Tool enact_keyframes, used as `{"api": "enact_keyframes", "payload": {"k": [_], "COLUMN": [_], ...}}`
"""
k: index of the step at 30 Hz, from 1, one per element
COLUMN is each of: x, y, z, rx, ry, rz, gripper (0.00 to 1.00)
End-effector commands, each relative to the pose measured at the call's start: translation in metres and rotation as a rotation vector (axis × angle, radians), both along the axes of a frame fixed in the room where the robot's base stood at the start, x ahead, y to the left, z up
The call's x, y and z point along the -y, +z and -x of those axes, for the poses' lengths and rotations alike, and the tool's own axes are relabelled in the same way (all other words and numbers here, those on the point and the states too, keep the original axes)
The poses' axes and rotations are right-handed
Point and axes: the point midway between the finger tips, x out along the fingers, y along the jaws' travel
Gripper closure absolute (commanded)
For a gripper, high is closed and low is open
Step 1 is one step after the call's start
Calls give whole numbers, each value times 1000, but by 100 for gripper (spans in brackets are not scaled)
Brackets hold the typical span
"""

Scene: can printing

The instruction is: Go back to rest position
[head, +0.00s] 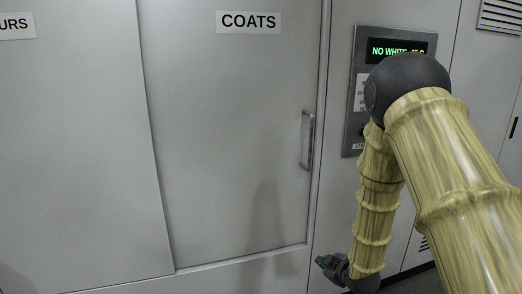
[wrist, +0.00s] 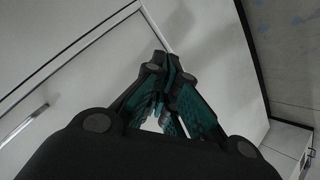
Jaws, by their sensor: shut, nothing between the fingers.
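My gripper (head: 324,263) is at the lower middle-right of the head view, at the low end of my bent arm, in front of the grey cabinet. In the wrist view, the fingers of my gripper (wrist: 162,62) come together at their tips, with nothing between them. Behind the arm is a control panel (head: 358,98) with a green-lit display that starts "NO WHITE"; my arm hides part of the panel.
A closed-looking grey door (head: 230,130) labelled "COATS" (head: 248,22) has a vertical handle (head: 308,140) to the left of my arm. Another panel at the far left bears a partly cut label (head: 16,26) ending in "URS". A vent (head: 500,15) is at the top right.

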Motion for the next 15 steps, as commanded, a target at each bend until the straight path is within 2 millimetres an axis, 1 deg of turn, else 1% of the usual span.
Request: {"api": "enact_keyframes", "payload": {"k": [1,2,3,5,6,8,9,11,12,14,15], "x": [2,3,4,6,7,8,10,11,12,13,14], "y": [-25,-38,-55,-79,-94,-116,-130,-149,-161,-178,-188], "z": [21,33,49,73,90,118,136,165,185,215,236], "rx": [-59,-92,-134,-198,-240,-304,-346,-409,-450,-513,-554], "ry": [-37,-60,-90,-139,-173,-223,-259,-315,-351,-408,-446], "rz": [-27,-42,-62,-91,-110,-136,-152,-174,-187,-205,-217], "gripper": [100,100,100,100,100,100,100,100,100,100,100]}}
